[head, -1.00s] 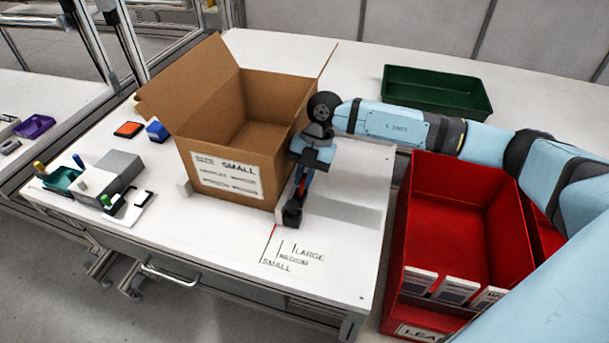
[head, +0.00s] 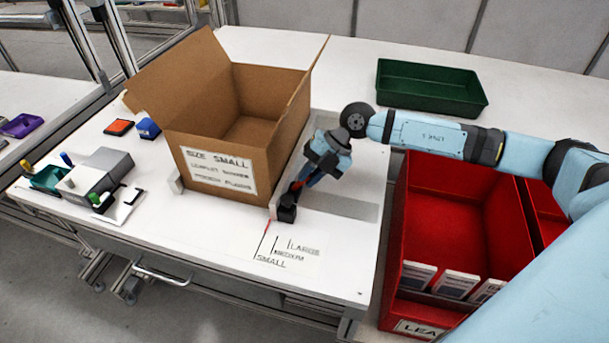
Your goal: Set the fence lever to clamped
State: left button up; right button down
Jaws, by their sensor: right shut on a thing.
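The fence (head: 292,172) is a pale rail along the right side of the cardboard box (head: 218,174). At its front end is a small black block (head: 286,213). The fence lever (head: 297,186) shows as a small red piece just above this block, leaning up to the right. My right gripper (head: 299,184) comes down tilted from the upper right and is shut on the lever; its fingers hide most of it. Whether the lever's end is at a stop cannot be told. My left gripper is not in view.
Printed size lines (head: 285,247) mark the table in front of the fence. A red bin (head: 444,215) stands to the right and a green tray (head: 432,88) behind. A grey device (head: 97,172) and small coloured blocks are at the left.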

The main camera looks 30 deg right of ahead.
jog(key=shift+s+d+f+t+y+b, duration=0.15)
jog(key=shift+d+f+t+y+b, duration=0.15)
jog(key=shift+d+t+y+b, duration=0.35)
jog(key=shift+a, duration=0.2)
jog(key=c, duration=1.2)
grip_release()
jog(key=shift+o, duration=0.2)
jog(key=shift+f+y, duration=0.1)
jog(key=shift+y, duration=0.15)
jog(key=shift+s, duration=0.1)
jog(key=p+v, duration=0.1)
jog(key=v, duration=1.2)
jog(key=shift+s+d+r, duration=0.15)
jog(key=shift+s+r, duration=0.05)
jog(key=shift+r, duration=0.15)
